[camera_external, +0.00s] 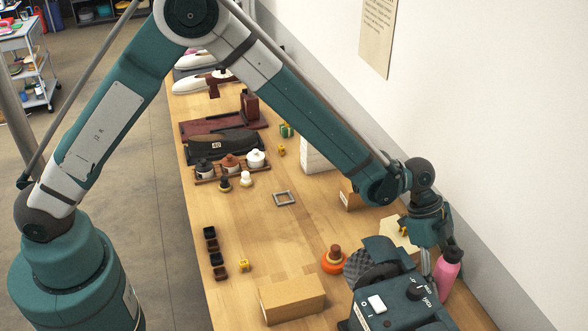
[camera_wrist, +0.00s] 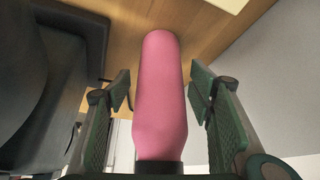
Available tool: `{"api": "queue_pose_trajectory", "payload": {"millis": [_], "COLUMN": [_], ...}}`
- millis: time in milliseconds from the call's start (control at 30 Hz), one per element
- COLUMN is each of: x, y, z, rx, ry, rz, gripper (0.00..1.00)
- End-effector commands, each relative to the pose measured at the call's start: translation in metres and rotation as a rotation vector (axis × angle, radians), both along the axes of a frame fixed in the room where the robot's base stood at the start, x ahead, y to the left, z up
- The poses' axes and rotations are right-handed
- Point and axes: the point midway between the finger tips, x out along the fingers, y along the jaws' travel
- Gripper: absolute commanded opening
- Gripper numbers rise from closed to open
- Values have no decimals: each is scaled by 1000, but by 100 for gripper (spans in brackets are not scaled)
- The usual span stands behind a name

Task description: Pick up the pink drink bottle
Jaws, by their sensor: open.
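The pink drink bottle (camera_external: 447,272) stands upright near the wall at the right of the table in the external view. It has a dark cap (camera_external: 453,253). My gripper (camera_external: 432,262) is right at the bottle. In the wrist view the pink bottle (camera_wrist: 160,95) lies between the two green fingers of my open gripper (camera_wrist: 160,90), with a visible gap on each side. The dark cap end is at the bottom edge of that view. In the external view my wrist and the grinder-like machine partly hide the fingers and the bottle's lower left.
A dark green machine (camera_external: 392,303) with a grinding wheel stands just left of the bottle. The wall (camera_external: 520,170) is close on the right. An orange object (camera_external: 333,262) and a cardboard box (camera_external: 291,298) lie further left. The middle of the table is mostly clear.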

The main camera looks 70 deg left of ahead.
Motion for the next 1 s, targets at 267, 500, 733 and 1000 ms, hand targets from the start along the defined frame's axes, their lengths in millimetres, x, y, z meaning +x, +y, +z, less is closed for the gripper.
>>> {"api": "queue_pose_trajectory", "payload": {"millis": [267,500,733,1000], "x": [0,0,0,0], "y": [0,0,0,0], "z": [0,0,0,1], "rx": [0,0,0,0], "ry": [0,0,0,0], "rz": [0,0,0,0], "gripper": [53,44,14,14]}}
